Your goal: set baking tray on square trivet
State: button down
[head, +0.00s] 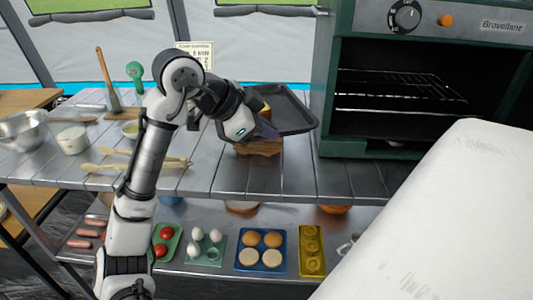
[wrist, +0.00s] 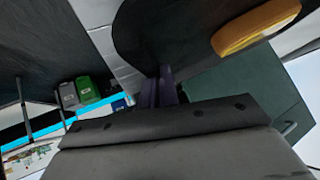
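The dark baking tray (head: 292,112) is at the middle of the metal table, with its left part hidden behind my arm. It also shows in the wrist view (wrist: 165,35). A yellow-brown piece of food (wrist: 255,27) is on it. My gripper (head: 267,131) is at the tray's near edge; its purple fingers (wrist: 160,88) look shut on that edge in the wrist view. A brown wooden block (head: 262,148), apparently the square trivet, is on the table below the tray. The tray and my gripper cover part of it. I cannot tell whether tray and trivet touch.
The green oven (head: 400,95) stands open at the right with a wire rack inside. A white surface (head: 440,225) fills the lower right. Bowls and wooden spoons (head: 120,168) lie at the left. A lower shelf holds several coloured food trays (head: 262,250). The table right of the trivet is clear.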

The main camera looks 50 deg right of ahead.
jog(key=shift+f+b, duration=0.4)
jog(key=shift+f, duration=2.9)
jog(key=shift+f, duration=0.15)
jog(key=c, duration=1.7)
grip_release()
